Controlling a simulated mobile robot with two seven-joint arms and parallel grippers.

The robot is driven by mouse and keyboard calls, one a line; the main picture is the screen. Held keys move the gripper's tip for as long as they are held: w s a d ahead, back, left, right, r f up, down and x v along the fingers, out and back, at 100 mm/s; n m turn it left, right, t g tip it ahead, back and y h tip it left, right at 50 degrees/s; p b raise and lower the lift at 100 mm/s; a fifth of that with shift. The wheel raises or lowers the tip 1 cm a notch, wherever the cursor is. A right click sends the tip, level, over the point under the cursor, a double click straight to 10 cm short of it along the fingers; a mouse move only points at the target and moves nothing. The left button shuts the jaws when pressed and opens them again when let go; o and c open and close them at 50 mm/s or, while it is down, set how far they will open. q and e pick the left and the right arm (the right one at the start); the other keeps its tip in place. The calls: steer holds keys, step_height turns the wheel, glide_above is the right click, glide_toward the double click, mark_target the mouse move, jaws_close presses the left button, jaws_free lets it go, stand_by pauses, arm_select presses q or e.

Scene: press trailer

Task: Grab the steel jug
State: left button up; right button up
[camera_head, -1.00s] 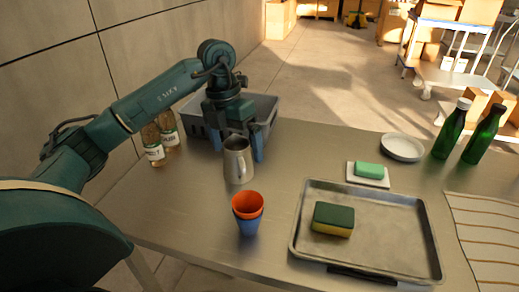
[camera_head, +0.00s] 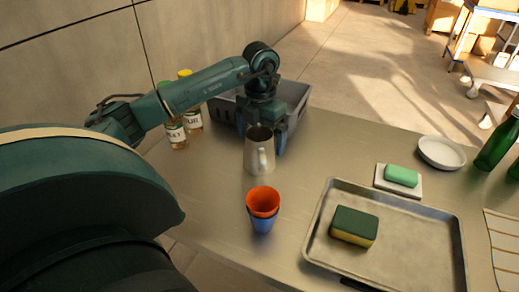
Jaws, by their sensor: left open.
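The right finger shows beside the jug's rim; the left finger is mostly hidden behind the jug or rim. I cannot tell whether the fingers touch the jug. My right gripper does not show.
A stacked red and blue cup pair (camera_head: 262,208) stands in front of the jug. A grey bin (camera_head: 294,97) is behind my gripper, with two bottles (camera_head: 183,122) left of it. A metal tray (camera_head: 318,246) with a sponge (camera_head: 354,227), soap (camera_head: 401,176) and a white bowl (camera_head: 441,152) are right.

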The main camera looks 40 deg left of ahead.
arm_select(q)
steer(key=f, duration=0.4)
steer(key=shift+a+f+p, duration=0.15)
steer(key=shift+a+p, duration=0.1)
steer(key=shift+p, duration=0.05)
steer(key=shift+c, duration=0.2)
steer(key=shift+w, duration=0.1)
steer(key=c, duration=1.1)
steer(key=shift+c, duration=0.2)
